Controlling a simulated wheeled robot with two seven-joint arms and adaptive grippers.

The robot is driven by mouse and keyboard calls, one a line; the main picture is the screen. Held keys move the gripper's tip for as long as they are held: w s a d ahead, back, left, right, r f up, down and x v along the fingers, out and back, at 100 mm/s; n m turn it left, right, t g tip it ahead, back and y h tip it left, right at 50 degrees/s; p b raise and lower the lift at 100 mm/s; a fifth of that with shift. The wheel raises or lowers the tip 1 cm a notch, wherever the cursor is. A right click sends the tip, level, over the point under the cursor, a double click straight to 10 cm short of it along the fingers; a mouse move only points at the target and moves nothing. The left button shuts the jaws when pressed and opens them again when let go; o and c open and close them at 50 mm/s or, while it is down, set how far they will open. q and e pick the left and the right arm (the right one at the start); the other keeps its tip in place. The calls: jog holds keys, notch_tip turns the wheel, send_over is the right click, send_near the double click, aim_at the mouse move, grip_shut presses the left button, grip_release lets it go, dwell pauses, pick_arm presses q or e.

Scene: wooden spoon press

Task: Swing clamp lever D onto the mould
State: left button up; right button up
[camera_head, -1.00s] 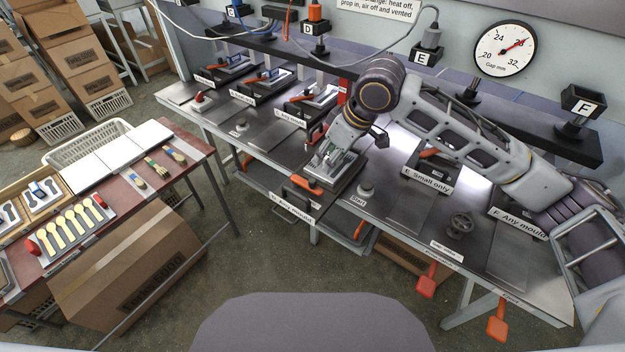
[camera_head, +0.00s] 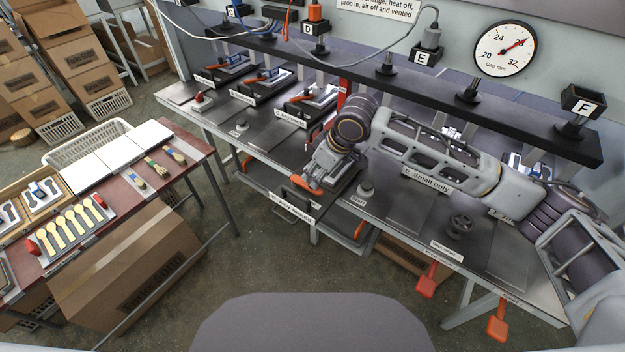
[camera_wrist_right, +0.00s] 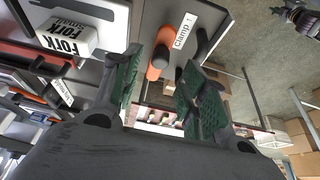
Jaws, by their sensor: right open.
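Clamp lever D has an orange grip (camera_head: 306,185) at the front of press D, beside the "D Any mould" label (camera_head: 292,207). In the right wrist view the orange grip (camera_wrist_right: 158,61) lies between my spread fingers, nearer the left one. My right gripper (camera_wrist_right: 162,62) is open with green pads and is not closed on it; whether a pad touches it I cannot tell. In the head view my right gripper (camera_head: 316,172) is just above the lever and hides most of the press. A white mould marked "FORK Small" (camera_wrist_right: 68,38) shows at the left of the wrist view. My left gripper is out of view.
A "Clamp" label (camera_wrist_right: 186,30) is right of the grip. A grey knob (camera_head: 365,189) stands right of press D. The "Small only" station (camera_head: 427,180) lies beneath my forearm. A dark shelf (camera_head: 480,108) runs behind the presses.

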jog(key=shift+x, duration=2.6)
grip_shut()
